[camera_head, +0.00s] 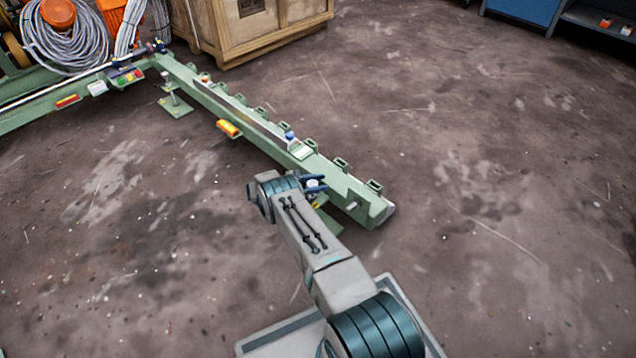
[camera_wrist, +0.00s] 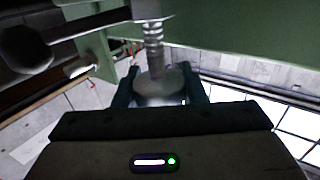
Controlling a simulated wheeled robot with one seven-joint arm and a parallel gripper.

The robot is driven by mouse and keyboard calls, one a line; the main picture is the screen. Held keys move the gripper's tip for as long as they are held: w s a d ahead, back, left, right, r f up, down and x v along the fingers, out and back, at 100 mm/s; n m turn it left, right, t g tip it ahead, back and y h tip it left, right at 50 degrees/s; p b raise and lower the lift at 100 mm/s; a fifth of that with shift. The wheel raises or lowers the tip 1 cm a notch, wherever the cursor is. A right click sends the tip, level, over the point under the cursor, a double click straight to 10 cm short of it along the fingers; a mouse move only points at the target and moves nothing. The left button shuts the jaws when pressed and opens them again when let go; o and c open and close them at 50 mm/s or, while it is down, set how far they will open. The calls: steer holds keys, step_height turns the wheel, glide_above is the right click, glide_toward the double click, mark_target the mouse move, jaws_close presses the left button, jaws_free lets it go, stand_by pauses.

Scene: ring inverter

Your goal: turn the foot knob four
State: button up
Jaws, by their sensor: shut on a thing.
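A round grey foot knob (camera_wrist: 164,84) sits on a threaded spindle (camera_wrist: 153,44) under the green beam in the wrist view. My gripper (camera_wrist: 160,72) has one dark finger on each side of this knob and is shut on it. No number shows on the knob, so I cannot tell which one it is by label. In the head view my gripper (camera_head: 314,188) is low beside the near end of the long green beam (camera_head: 262,143). My own arm and the beam mostly hide the knob there.
Another foot with a plate (camera_head: 175,106) stands under the beam's far end. An orange-yellow box (camera_head: 229,128) is fixed on the beam's left side. A wooden crate (camera_head: 255,30) and coiled grey cable (camera_head: 66,45) are at the back. Floor on both sides is clear.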

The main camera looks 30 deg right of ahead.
steer(key=shift+a, duration=0.1)
stand_by(0.5)
steer(key=o, duration=1)
